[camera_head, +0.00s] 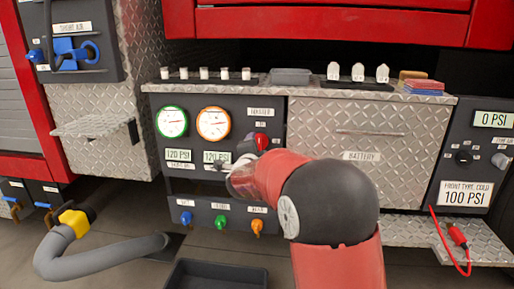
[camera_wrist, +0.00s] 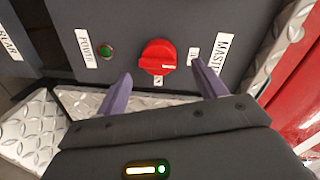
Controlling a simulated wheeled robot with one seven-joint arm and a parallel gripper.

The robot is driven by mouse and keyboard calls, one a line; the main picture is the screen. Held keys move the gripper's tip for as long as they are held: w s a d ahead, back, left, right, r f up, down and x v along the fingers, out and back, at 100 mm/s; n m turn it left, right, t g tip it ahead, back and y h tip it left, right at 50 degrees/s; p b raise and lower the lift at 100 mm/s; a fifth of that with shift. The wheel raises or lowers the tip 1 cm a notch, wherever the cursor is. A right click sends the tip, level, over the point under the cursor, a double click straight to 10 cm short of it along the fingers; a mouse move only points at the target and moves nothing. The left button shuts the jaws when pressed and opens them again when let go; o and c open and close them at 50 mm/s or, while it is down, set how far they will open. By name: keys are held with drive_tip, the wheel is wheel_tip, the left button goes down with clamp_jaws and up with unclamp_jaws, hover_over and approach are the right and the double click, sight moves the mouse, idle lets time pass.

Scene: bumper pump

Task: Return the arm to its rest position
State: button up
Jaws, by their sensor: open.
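My arm, red with a black joint, reaches in from the bottom right in the head view toward the dark gauge panel (camera_head: 190,140). My gripper (camera_wrist: 162,70) shows in the wrist view with its two purple fingers apart and nothing held between them. A red knob (camera_wrist: 158,56) on a dark panel lies beyond the fingertips, in the gap between them as seen. I cannot tell how far the fingertips are from it.
A green button (camera_wrist: 105,50) labelled POWER sits left of the knob in the wrist view. In the head view, a grey hose (camera_head: 100,260) with a yellow fitting, a dark bin (camera_head: 215,274) and a red cable (camera_head: 455,235) stand low around my arm. A treadplate box (camera_head: 365,140) is behind.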

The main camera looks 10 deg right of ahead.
drive_tip(key=shift+v, duration=1.1)
drive_tip(key=s+a+r+n+g+y+p, duration=0.1)
drive_tip(key=s+r+n+g+y, duration=0.1)
drive_tip(key=s+n+y, duration=0.35)
drive_tip(key=s+a+r+n+g+y+p, duration=0.1)
drive_tip(key=s+a+r+n+y, duration=0.1)
drive_tip(key=s+n, duration=0.65)
drive_tip(key=s+d+f+n+g+h, duration=0.1)
drive_tip(key=s+d+f+n+g, duration=0.1)
drive_tip(key=s, duration=1.2)
drive_tip(key=s+d+f+n+g+h+p, duration=0.1)
drive_tip(key=s+f+g, duration=0.4)
drive_tip(key=s, duration=0.9)
drive_tip(key=d+n, duration=0.1)
drive_tip(key=d, duration=0.1)
drive_tip(key=shift+s+d+f+g, duration=0.15)
drive_tip(key=shift+d+f+g, duration=0.1)
drive_tip(key=shift+d+g, duration=0.15)
drive_tip(key=shift+c, duration=0.3)
